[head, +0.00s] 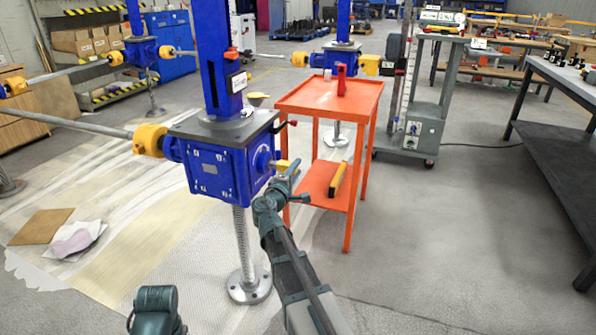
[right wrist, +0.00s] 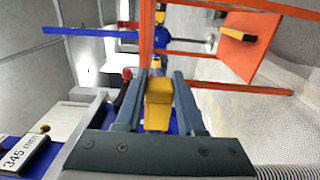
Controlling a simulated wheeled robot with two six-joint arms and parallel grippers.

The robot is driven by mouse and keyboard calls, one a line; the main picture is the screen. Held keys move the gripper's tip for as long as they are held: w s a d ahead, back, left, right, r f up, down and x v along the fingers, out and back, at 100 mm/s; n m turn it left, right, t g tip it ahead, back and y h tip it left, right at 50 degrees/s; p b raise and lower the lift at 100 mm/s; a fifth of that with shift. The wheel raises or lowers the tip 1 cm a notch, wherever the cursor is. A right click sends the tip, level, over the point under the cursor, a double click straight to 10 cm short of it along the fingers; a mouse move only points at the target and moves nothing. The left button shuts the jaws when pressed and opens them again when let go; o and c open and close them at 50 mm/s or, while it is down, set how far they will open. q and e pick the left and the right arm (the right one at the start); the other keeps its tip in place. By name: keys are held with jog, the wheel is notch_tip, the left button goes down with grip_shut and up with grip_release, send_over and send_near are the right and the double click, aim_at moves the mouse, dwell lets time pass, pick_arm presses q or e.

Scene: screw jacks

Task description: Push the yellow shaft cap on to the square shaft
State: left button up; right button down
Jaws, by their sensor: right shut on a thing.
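The blue screw jack (head: 218,165) stands at the centre of the head view on a threaded spindle. A round blue flange (head: 262,160) on its right face carries the shaft end. My right gripper (head: 290,172) is shut on the yellow shaft cap (head: 282,165), just right of that flange and roughly in line with it. In the right wrist view the yellow cap (right wrist: 158,105) sits between the two fingers. The square shaft itself is mostly hidden, and I cannot tell whether the cap touches it. My left gripper is not in view; only part of my left arm shows at the bottom.
An orange cart (head: 325,98) with a red object (head: 341,80) on top stands close behind and right of my right gripper. A red-tipped lever (head: 291,123) sticks out from the jack above the cap. The floor to the right is clear up to a dark workbench (head: 560,150).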

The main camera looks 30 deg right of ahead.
jog(key=shift+w+a, duration=0.8)
jog(key=shift+w, duration=0.2)
jog(key=shift+c, duration=2.2)
grip_release()
jog(key=v, duration=1.4)
